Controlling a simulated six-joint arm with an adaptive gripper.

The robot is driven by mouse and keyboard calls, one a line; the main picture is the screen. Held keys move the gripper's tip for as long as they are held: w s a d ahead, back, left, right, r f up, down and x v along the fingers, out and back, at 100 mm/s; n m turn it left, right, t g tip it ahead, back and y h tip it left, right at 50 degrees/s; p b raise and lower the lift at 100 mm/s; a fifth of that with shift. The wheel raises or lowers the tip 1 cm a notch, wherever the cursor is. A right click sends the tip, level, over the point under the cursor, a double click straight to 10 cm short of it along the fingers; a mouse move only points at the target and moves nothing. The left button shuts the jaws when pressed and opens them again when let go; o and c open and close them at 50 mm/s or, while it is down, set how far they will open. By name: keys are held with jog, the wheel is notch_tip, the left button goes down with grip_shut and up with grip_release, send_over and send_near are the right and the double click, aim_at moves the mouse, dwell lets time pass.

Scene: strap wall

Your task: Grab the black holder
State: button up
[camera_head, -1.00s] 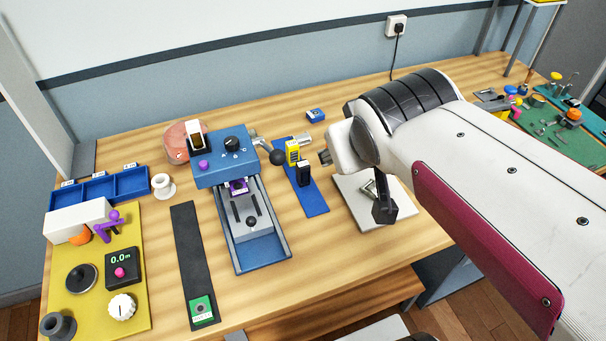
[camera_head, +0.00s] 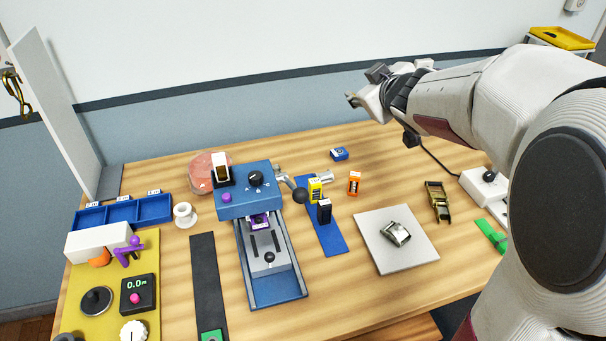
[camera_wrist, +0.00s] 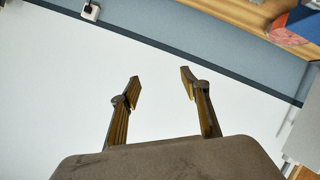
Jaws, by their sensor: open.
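A small upright black holder (camera_head: 324,211) stands on the blue strip, just in front of a yellow box. A second black piece, a stand (camera_head: 222,174) holding a brown and white part, sits on top of the blue machine; I cannot tell which one the task means. My gripper (camera_head: 364,87) is raised in front of the wall, above and to the right of both, touching nothing. In the wrist view its two fingers (camera_wrist: 160,77) are apart with nothing between them. Neither black piece can be made out in the wrist view.
The blue machine (camera_head: 248,190) stands left of the blue strip (camera_head: 334,238), with a lever and black ball knob (camera_head: 299,195) between. An orange box (camera_head: 354,183) stands right of the yellow box (camera_head: 315,188). A grey plate (camera_head: 376,256) bears a metal buckle (camera_head: 398,233).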

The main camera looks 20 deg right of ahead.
jog(key=w+f+n+y, duration=0.3)
jog(key=w+f+y, duration=0.1)
jog(key=w+f, duration=0.1)
jog(key=n+g+y, duration=0.5)
jog(key=g+y, duration=0.3)
jog(key=y, duration=0.3)
send_near(331, 204)
jog(key=w, duration=0.1)
jog(key=w+a+f, duration=0.1)
jog(key=shift+w+a, duration=0.2)
jog(key=shift+w, duration=0.1)
jog(key=shift+s+f+n, duration=0.3)
jog(key=shift+s, duration=0.25)
jog(key=shift+x, duration=1.35)
jog(key=shift+a, duration=0.1)
